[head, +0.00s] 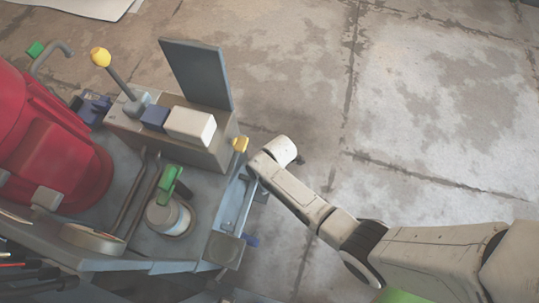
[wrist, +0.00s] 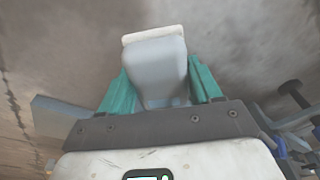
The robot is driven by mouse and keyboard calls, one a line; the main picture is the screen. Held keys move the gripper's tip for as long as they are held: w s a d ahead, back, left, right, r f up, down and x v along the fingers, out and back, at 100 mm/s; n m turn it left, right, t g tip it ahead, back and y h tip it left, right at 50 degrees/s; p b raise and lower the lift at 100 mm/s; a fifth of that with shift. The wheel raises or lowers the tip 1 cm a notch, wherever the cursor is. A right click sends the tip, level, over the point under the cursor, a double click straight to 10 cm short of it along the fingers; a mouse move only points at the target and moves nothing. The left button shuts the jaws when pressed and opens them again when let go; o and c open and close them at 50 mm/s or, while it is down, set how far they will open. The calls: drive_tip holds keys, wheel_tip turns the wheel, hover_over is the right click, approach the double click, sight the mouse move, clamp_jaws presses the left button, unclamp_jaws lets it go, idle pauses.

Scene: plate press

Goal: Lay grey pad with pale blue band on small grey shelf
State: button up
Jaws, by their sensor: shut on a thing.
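My gripper (wrist: 158,70) shows in the wrist view with its two teal fingers closed on the sides of a grey pad (wrist: 160,78). The pad looks smooth and pale blue-grey, with a lighter off-white strip along its far end. In the head view my arm's end hangs just right of the machine, and the fingers and pad cannot be made out there. A small square grey plate (head: 225,249), which looks like the small shelf, juts from the machine's near right corner. It is below and left of my arm's end in the picture, apart from it.
The machine bench (head: 185,240) carries a red rounded body (head: 50,140), a green-handled round piece (head: 170,215), a yellow-knobbed lever (head: 101,58) and an upright dark panel (head: 198,75). A pale block (head: 190,126) sits before the panel. Open concrete floor lies to the right.

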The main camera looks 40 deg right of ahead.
drive_tip(key=shift+f, duration=0.1)
drive_tip(key=o, duration=1)
drive_tip(key=shift+o, duration=0.2)
wheel_tip(320, 180, up, 12)
drive_tip(key=d+p, duration=0.1)
drive_tip(key=p, duration=0.6)
drive_tip(key=shift+s+d, duration=0.15)
drive_tip(key=shift+d, duration=0.25)
drive_tip(key=s+d+r+m+h, duration=0.1)
drive_tip(key=s+d+r+m, duration=0.2)
drive_tip(key=s+r+m, duration=0.5)
drive_tip(key=s+d+r+m+h, duration=0.1)
drive_tip(key=s+d+r+m, duration=0.2)
drive_tip(key=s+r+m, duration=0.5)
drive_tip(key=shift+s+r+m+t, duration=0.15)
drive_tip(key=shift+r+m+t, duration=0.2)
drive_tip(key=shift+r, duration=0.45)
